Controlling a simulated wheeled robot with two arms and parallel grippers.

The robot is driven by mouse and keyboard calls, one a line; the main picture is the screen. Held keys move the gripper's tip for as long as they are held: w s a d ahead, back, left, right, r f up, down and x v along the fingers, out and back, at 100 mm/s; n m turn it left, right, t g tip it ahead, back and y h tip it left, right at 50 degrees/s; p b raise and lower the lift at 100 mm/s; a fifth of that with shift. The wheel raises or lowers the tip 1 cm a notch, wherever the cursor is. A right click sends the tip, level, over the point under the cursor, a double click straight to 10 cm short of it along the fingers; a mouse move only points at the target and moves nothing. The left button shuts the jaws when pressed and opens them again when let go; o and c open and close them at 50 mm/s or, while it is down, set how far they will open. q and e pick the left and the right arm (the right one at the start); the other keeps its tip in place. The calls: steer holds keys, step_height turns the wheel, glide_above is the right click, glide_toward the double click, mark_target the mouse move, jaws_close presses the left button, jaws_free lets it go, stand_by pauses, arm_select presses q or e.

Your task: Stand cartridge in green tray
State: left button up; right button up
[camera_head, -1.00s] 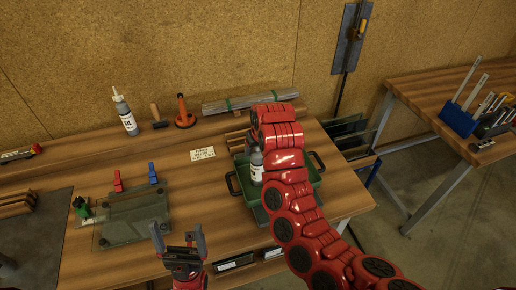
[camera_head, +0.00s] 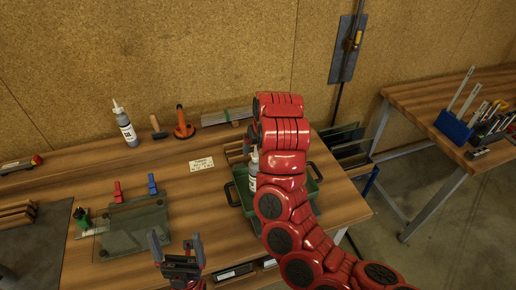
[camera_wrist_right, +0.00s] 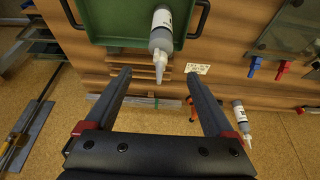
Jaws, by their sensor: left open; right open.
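A grey cartridge with a white label and pale nozzle (camera_head: 253,178) stands in the green tray (camera_head: 316,190), looking upright and partly hidden by my right arm. In the right wrist view the cartridge (camera_wrist_right: 161,36) is against the near side of the green tray (camera_wrist_right: 112,22), its nozzle between and beyond my fingertips. My right gripper (camera_wrist_right: 158,75) is open and empty, apart from the cartridge; in the head view it is hidden behind the arm. My left gripper (camera_head: 177,243) is open and empty at the bench's front edge.
A similar bottle (camera_head: 126,128) stands at the back left, near a hammer (camera_head: 157,127) and an orange-handled tool (camera_head: 183,125). A glass plate (camera_head: 132,228) with red and blue clamps lies front left. A label card (camera_head: 201,164) lies mid-bench. Bundled rods (camera_head: 222,117) lie behind the tray.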

steer(key=shift+p+v, duration=0.7)
steer(key=shift+v, duration=0.25)
